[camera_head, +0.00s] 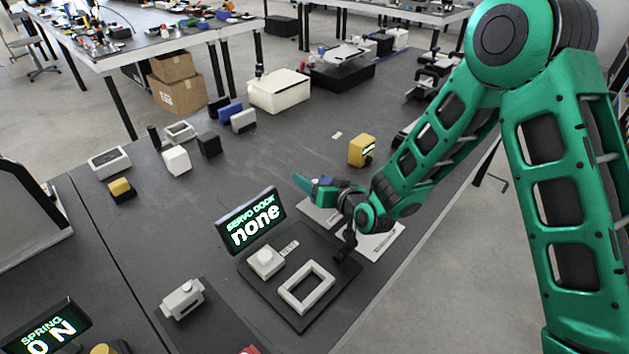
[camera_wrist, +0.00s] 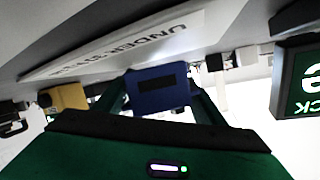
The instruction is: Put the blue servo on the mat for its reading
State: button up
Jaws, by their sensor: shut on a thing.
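The blue servo (camera_head: 326,181) is small and boxy, mostly hidden by my gripper (camera_head: 314,184) in the head view. In the wrist view the servo (camera_wrist: 150,92) sits between the green fingers, a dark panel on its face. My gripper is shut on it and holds it near the white mats. One white mat (camera_head: 317,213) lies partly under the gripper; another (camera_head: 384,243) lies to the right, partly covered by my arm. The wrist view shows a white lettered sheet (camera_wrist: 178,38), its text partly cut off. A display (camera_head: 250,220) reads "SERVO DOCK none".
A dark dock plate (camera_head: 262,292) with a white square frame (camera_head: 324,275) and a white button block (camera_head: 265,262) lies in front of the gripper. A yellow servo (camera_head: 361,150) stands behind it. Blue (camera_head: 229,112), black and white blocks stand farther back.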

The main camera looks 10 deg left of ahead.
jog(key=shift+f, duration=0.3)
jog(key=shift+s+d+f, duration=0.15)
jog(key=shift+s+f, duration=0.05)
jog(key=o, duration=1)
jog(key=shift+s, duration=0.1)
jog(key=shift+w+r, duration=0.25)
jog(key=shift+r, duration=0.1)
jog(key=v, duration=1.2)
jog(key=shift+r, duration=0.35)
jog(key=shift+w, duration=0.1)
